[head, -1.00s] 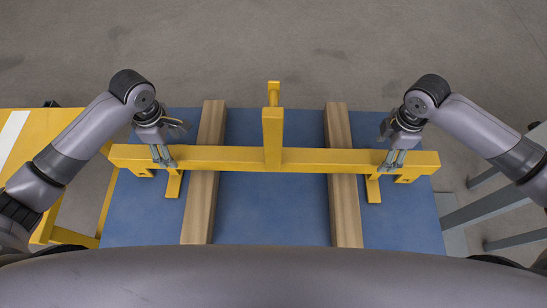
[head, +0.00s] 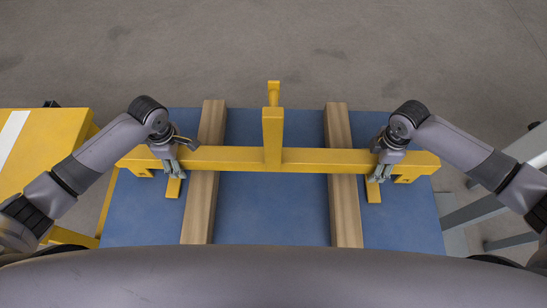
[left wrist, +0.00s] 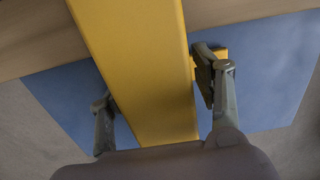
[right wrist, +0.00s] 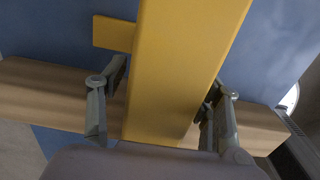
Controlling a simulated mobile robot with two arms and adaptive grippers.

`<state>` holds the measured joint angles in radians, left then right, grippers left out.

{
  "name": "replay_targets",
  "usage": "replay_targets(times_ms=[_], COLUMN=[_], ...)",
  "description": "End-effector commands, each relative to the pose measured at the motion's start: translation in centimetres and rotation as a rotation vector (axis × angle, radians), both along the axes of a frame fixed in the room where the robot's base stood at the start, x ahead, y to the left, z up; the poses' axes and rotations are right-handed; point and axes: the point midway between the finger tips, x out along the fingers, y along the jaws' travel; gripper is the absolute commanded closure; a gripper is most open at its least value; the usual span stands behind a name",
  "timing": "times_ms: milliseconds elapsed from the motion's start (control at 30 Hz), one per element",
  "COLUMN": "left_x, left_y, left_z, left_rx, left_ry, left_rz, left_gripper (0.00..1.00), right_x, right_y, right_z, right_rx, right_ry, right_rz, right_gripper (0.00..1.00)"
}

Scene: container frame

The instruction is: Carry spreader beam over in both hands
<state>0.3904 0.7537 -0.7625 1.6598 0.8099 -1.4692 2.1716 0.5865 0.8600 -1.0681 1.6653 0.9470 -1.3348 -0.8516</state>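The yellow spreader beam (head: 230,158) lies level across two wooden timbers on a blue surface. It has an upright post in the middle with a small hook-like part beyond it. My left gripper (head: 172,166) is at the beam's left part, just outside the left timber. In the left wrist view its fingers (left wrist: 155,95) stand on both sides of the beam. My right gripper (head: 380,170) is at the right part, just outside the right timber. In the right wrist view its fingers (right wrist: 165,100) also straddle the beam. Finger contact is hard to see.
The left timber (head: 203,210) and right timber (head: 344,210) run front to back on the blue surface (head: 270,215). A yellow table (head: 40,130) with a white stripe stands at left. A grey metal frame (head: 495,200) stands at right. The floor behind is clear.

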Motion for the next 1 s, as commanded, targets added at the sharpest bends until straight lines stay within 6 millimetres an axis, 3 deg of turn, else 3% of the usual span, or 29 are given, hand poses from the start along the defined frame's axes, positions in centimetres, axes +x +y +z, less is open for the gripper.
replay_targets(times_ms=[833, 1000], left_x=[0.02, 0.03], left_y=[0.01, 0.01], left_z=[0.04, 0.04], left_rx=[0.000, 0.000], left_ry=[-0.001, -0.001], left_rz=[0.000, 0.000], left_gripper=[1.00, 1.00], right_x=[0.03, 0.04], right_y=[-0.03, -0.03], right_z=[0.06, 0.06], right_rx=[0.000, 0.000], right_ry=[-0.001, -0.001], right_rz=[0.000, 0.000], right_gripper=[1.00, 1.00])
